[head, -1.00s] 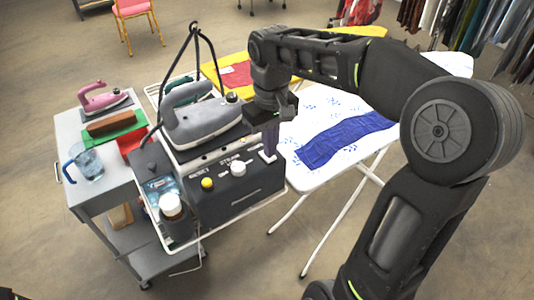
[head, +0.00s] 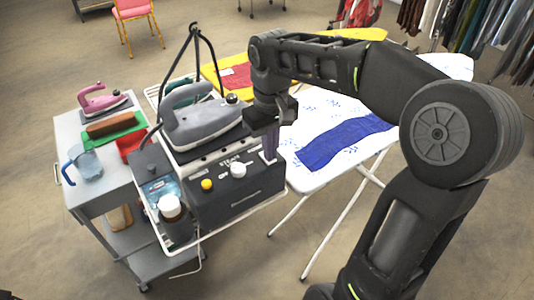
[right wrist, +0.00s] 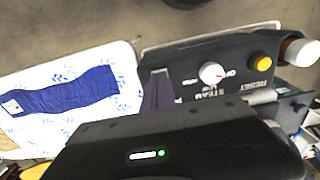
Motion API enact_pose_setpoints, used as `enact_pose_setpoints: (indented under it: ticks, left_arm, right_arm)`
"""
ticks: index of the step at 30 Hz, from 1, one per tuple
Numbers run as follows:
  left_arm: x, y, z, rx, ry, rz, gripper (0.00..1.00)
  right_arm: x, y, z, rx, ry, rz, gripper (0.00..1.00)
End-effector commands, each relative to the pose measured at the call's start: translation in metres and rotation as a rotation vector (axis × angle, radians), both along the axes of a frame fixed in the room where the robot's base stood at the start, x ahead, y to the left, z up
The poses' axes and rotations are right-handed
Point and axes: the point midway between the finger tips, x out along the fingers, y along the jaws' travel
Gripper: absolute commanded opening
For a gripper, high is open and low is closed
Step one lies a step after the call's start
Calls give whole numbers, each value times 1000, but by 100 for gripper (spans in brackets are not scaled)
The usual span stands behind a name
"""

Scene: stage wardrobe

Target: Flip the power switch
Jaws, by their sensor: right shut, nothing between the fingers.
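The dark steam station (head: 235,190) carries a front panel with a white knob (head: 238,169) and a yellow button (head: 207,184). Both also show in the right wrist view, the knob (right wrist: 211,73) and the button (right wrist: 262,63). My right gripper (head: 270,152) points down at the panel's right end, right of the knob. Its fingers are shut with nothing between them, and they also show in the right wrist view (right wrist: 157,88). The power switch is hidden behind the fingers, so I cannot tell its position or whether they touch it. My left gripper is out of view.
A grey iron (head: 200,120) rests on the station. The ironing board (head: 310,180) with blue cloth (head: 340,143) is to the right. A grey cart (head: 85,192) holds a pink iron (head: 100,98) and a glass jug (head: 86,163).

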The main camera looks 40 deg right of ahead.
Motion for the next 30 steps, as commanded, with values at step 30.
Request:
enact_pose_setpoints:
  ticks: [30]
  left_arm:
    - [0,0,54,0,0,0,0]
  right_arm:
    - [0,0,66,0,-1,0,0]
